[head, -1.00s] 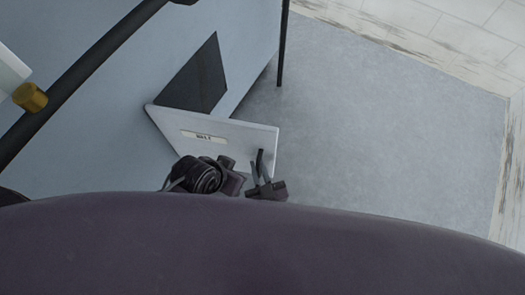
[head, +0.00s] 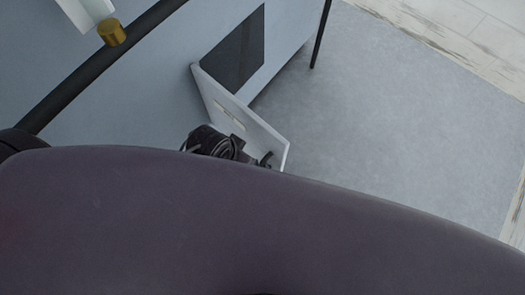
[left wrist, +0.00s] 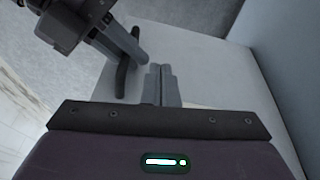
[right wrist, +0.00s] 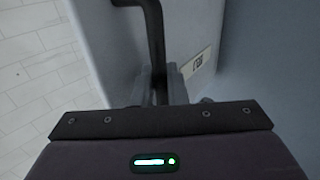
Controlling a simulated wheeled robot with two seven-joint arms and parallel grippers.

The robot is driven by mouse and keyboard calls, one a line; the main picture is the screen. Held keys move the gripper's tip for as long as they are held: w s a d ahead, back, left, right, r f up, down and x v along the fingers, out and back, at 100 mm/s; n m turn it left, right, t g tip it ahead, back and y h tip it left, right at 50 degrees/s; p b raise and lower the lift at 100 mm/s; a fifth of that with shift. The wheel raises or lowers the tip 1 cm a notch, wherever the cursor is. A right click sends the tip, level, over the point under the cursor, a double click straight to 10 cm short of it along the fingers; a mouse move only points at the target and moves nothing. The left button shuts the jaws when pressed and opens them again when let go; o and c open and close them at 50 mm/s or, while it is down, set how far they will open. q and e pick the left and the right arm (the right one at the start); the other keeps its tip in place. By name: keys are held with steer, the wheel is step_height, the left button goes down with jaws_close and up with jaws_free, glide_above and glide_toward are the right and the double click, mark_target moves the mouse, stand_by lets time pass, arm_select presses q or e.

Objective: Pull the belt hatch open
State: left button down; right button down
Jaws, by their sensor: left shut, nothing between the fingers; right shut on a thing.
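The belt hatch (head: 236,110) is a light grey panel with a small label, standing swung out from the blue-grey machine side, beside a dark opening (head: 240,50). Its black handle (head: 265,159) is near the outer edge. In the right wrist view my right gripper (right wrist: 160,85) is shut on this handle (right wrist: 152,30); the label (right wrist: 197,62) shows beside it. In the left wrist view my left gripper (left wrist: 160,75) is shut and empty in front of the hatch panel (left wrist: 205,65), next to the handle (left wrist: 122,78). My own body hides much of both grippers in the head view.
The machine side (head: 140,100) carries a black bar (head: 85,75) and a brass-coloured knob (head: 111,32). A thin black leg (head: 321,35) stands right of the opening. Grey floor (head: 400,120) right of the hatch is clear, with pale planks (head: 450,30) beyond.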

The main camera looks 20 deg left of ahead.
steer(key=shift+a, duration=0.1)
steer(key=c, duration=1.5)
jaws_free()
steer(key=shift+w, duration=0.1)
steer(key=shift+c, duration=0.2)
arm_select(q)
steer(key=shift+s+a+r+g+p, duration=0.15)
steer(key=shift+a+g+p, duration=0.3)
steer(key=shift+a, duration=0.15)
arm_select(e)
steer(key=v, duration=0.7)
steer(key=shift+s, duration=0.4)
arm_select(q)
steer(key=shift+s+d, duration=0.1)
arm_select(e)
steer(key=shift+d, duration=0.25)
